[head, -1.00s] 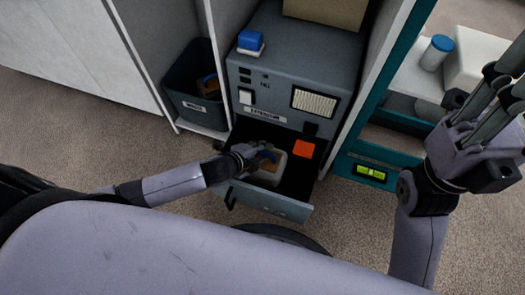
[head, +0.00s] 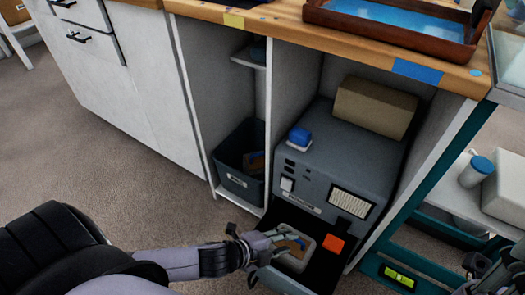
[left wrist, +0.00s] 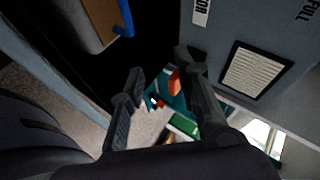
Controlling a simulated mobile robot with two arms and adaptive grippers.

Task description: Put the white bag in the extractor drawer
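The extractor (head: 330,165) is a grey box in the cabinet, and its drawer (head: 280,282) is pulled out at the bottom. A pale, white-edged item with brown and blue on top, perhaps the white bag (head: 297,262), lies in the drawer. In the left wrist view its edge (left wrist: 85,35) shows at the upper left. My left gripper (head: 272,241) is over the drawer's left side, beside this item. In the left wrist view its fingers (left wrist: 160,95) are apart with nothing held between them. My right gripper (head: 482,268) is partly cut off at the lower right.
An orange square (head: 333,243) is at the drawer's right side. A dark waste bin (head: 240,165) stands left of the extractor. A blue-topped item (head: 299,137) and a brown box (head: 373,107) sit on the extractor. A tray of blue liquid (head: 385,22) is on the worktop above.

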